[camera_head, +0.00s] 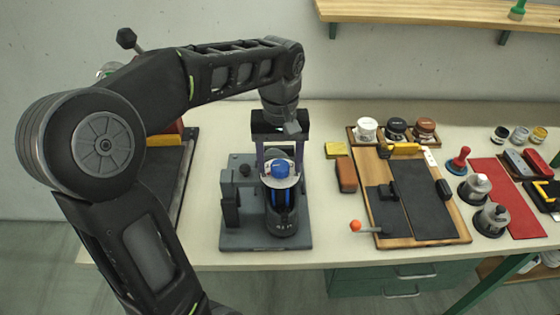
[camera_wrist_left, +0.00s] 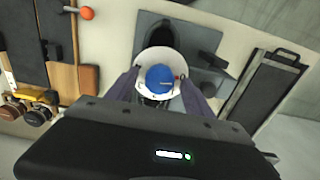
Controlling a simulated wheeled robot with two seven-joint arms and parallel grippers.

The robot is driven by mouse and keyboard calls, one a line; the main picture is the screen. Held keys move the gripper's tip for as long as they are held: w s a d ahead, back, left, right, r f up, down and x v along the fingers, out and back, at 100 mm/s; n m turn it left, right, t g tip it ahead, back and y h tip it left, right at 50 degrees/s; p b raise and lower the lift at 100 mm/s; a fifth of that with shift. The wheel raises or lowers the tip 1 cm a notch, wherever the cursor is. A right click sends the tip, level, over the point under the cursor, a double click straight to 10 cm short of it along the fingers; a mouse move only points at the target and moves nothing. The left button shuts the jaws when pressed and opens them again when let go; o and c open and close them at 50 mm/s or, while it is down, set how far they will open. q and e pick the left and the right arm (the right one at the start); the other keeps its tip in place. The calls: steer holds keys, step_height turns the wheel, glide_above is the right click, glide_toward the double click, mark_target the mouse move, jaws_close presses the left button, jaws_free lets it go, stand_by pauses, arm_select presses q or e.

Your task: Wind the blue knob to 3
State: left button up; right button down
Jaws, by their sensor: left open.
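The blue knob (camera_head: 281,169) sits on a pale round dial plate (camera_head: 270,181) on top of a dark grey machine with a flat base (camera_head: 235,238). My left gripper (camera_head: 281,172) reaches down from above, with one finger on each side of the knob. In the left wrist view the knob (camera_wrist_left: 160,79) lies between the two spread fingers (camera_wrist_left: 160,88), with a gap at each side. A small red mark shows at the dial's right edge in that view. The dial's numbers are too small to read. My right gripper is not seen.
Right of the machine are a yellow block (camera_head: 336,149), a brown block (camera_head: 346,175) and a wooden board (camera_head: 447,228) with dark pads. An orange-tipped lever (camera_head: 356,226) sticks out from the board's left. Jars (camera_head: 366,130) stand behind. A dark tray (camera_head: 168,185) lies left.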

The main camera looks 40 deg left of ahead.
arm_select(q)
steer(key=shift+c, duration=0.2)
jaws_close()
stand_by(0.6)
